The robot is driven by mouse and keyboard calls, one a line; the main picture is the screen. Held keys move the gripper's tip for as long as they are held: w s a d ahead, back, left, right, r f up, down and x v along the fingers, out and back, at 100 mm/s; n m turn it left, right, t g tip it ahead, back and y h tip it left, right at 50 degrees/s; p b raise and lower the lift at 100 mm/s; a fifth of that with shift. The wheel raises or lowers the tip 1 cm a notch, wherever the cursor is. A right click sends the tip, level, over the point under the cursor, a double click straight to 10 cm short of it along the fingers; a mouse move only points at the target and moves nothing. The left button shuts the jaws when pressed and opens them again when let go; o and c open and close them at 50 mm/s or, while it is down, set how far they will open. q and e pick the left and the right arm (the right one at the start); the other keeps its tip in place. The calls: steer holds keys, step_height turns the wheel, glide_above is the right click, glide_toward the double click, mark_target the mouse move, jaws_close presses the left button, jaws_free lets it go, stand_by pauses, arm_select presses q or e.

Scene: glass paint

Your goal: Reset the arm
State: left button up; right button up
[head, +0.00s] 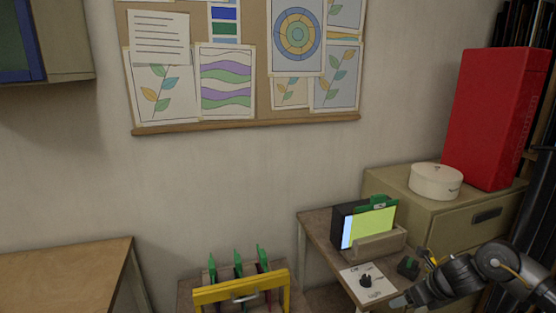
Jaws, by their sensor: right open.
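My right arm (500,262) comes in from the lower right corner. My right gripper (412,282) is at its end, pointing left, open, with nothing visible between its fingers. It is over or beside the right end of a small wooden table, near a white card with a black knob (366,281). I cannot tell whether it touches the table. My left arm and gripper are out of view.
A black holder with a yellow-green panel (372,228) stands behind the card. A yellow-framed rack (240,291) with green-handled tools is left of it. A cabinet (400,194) bears a round white box (436,181) and a red box (492,120). A wooden tabletop (65,272) is lower left.

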steer(key=s+a+f+m+t, duration=0.1)
steer(key=s+a+f+m, duration=0.2)
steer(key=a+m, duration=0.25)
steer(key=s+a+f+m+t+y, duration=0.1)
steer(key=s+a+f+m, duration=0.1)
steer(key=a+m, duration=0.35)
steer(key=s+a+f+m+t, duration=0.1)
steer(key=s+a+f+m, duration=0.2)
steer(key=a, duration=0.4)
steer(key=s+d+f+m+g+h, duration=0.1)
steer(key=s+d+f+m+g, duration=0.1)
steer(key=s+m, duration=0.65)
steer(key=s+d+f+m+g+h, duration=0.1)
steer(key=s+d+m+h, duration=0.1)
steer(key=s+m, duration=0.7)
steer(key=s+d+f+m+g+h, duration=0.1)
steer(key=s+d+f+m+g, duration=0.15)
steer(key=s+m, duration=0.65)
step_height(320, 180, down, 27)
steer(key=s+n, duration=0.2)
steer(key=s, duration=0.1)
steer(key=s+d+f+g, duration=0.2)
steer(key=s+d+f, duration=0.1)
steer(key=s+f, duration=1)
steer(key=shift+s+f+h, duration=0.3)
steer(key=shift+s, duration=0.8)
